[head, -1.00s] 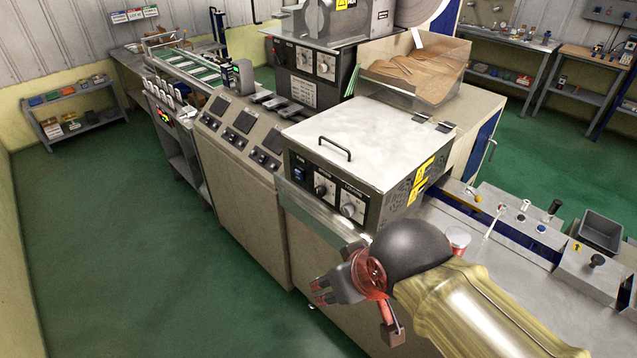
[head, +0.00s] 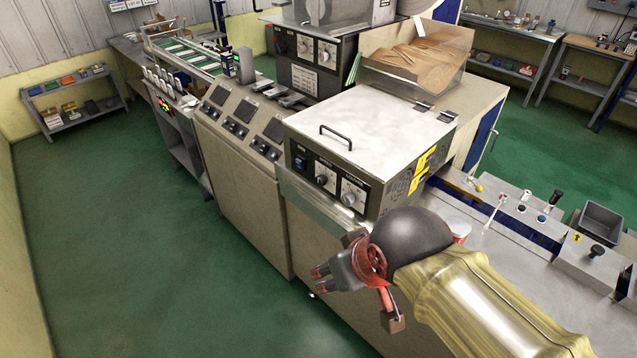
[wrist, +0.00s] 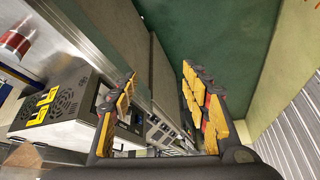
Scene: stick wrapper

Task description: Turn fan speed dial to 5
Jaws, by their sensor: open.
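A grey control box (head: 345,140) with a white lid and a handle stands on the machine. Its front panel has a blue switch (head: 300,163) and two round dials, a left dial (head: 321,180) and a right dial (head: 348,198). Their lettering is too small to read, so I cannot tell which is the fan speed dial or its setting. My gripper (head: 328,274) is in front of and below the panel, apart from it and empty. In the wrist view the fingers (wrist: 158,80) are spread; the box's vented side (wrist: 62,100) shows at left, and its dials cannot be made out.
Another unit with two dials (head: 325,53) stands behind the box. Control panels with screens (head: 242,122) line the machine to the left. The green floor (head: 130,250) in front is clear.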

